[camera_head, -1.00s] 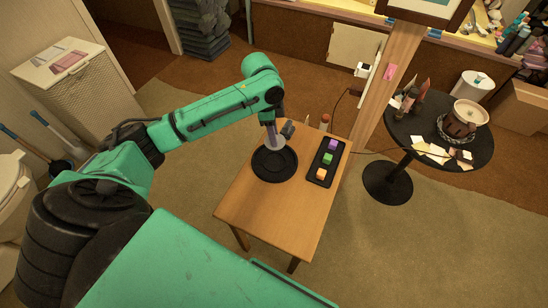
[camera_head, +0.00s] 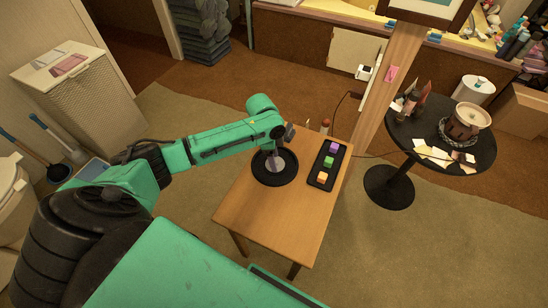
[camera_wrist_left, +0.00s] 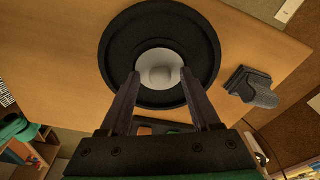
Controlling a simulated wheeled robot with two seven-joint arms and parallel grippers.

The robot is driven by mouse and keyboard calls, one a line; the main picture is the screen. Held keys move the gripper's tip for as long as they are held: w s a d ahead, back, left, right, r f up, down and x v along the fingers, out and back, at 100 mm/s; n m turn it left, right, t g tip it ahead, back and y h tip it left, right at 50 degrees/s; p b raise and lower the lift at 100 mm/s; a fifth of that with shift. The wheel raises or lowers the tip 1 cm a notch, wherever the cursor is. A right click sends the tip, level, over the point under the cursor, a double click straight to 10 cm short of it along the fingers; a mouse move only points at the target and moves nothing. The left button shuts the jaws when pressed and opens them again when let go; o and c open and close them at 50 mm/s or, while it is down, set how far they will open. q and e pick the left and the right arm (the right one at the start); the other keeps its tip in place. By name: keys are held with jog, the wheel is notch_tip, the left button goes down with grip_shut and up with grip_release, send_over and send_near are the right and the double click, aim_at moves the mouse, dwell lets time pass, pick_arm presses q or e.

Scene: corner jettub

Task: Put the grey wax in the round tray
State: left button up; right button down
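The round tray (camera_head: 262,181) is black and lies on the small wooden table; it also fills the upper middle of the left wrist view (camera_wrist_left: 118,50). The grey wax (camera_wrist_left: 158,60) is a pale round piece seen over the middle of the tray. It shows in the head view (camera_head: 276,165) below my left wrist. My left gripper (camera_wrist_left: 159,75) points down, with its fingertips against both sides of the wax. Whether the wax touches the tray floor cannot be told. My right gripper is not in view.
A black rectangular tray (camera_head: 316,178) right of the round tray holds purple, green and orange blocks. A dark grey tool-like object (camera_wrist_left: 252,87) lies close beside the round tray. The wooden table (camera_head: 265,220) is bare at the front. A round black table (camera_head: 470,150) stands farther right.

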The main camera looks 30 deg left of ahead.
pick_arm(q)
notch_tip(320, 180, up, 12)
jog(key=a+p, duration=0.1)
jog(key=p, duration=0.1)
jog(key=shift+s+a, duration=0.3)
jog(key=shift+s, duration=0.1)
jog(key=shift+a+r, duration=0.1)
